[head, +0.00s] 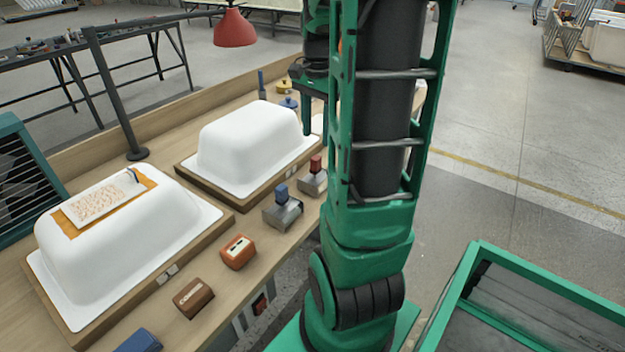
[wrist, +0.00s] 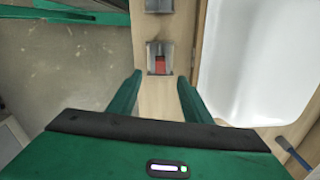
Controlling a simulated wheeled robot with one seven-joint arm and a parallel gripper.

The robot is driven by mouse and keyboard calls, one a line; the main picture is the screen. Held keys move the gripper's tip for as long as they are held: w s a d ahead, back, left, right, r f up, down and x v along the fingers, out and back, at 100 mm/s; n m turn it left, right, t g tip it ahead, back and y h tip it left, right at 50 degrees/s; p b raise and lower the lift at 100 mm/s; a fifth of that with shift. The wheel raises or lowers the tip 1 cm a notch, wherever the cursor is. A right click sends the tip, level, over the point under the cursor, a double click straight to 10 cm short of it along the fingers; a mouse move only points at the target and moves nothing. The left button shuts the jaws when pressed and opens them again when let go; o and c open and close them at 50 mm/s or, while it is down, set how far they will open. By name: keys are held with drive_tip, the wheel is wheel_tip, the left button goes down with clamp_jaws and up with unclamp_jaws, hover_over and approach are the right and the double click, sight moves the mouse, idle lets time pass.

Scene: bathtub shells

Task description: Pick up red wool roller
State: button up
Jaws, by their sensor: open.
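The red wool roller (head: 316,164) appears as a small red block upright on a grey metal tray at the right edge of the bench, just left of my arm. In the wrist view the red piece (wrist: 160,64) shows in its grey tray, between and slightly beyond my fingertips. My gripper (wrist: 158,80) is open and empty, its two green fingers on either side of the line to the roller. In the head view my arm hides most of the gripper. I cannot tell the height gap between fingers and roller.
A blue block on a similar tray (head: 282,200) stands nearer. Two white tub shells (head: 250,140) (head: 120,245) sit on wooden bases. Orange (head: 238,252) and brown (head: 193,297) boxes line the bench edge. A red lamp (head: 235,28) hangs above. A green-rimmed bin (head: 520,265) stands right.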

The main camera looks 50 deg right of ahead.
sight(315, 157)
wheel_tip(315, 157, down, 10)
drive_tip(key=shift+w+f, duration=0.1)
drive_tip(key=shift+f, duration=0.15)
idle(0.4)
clamp_jaws()
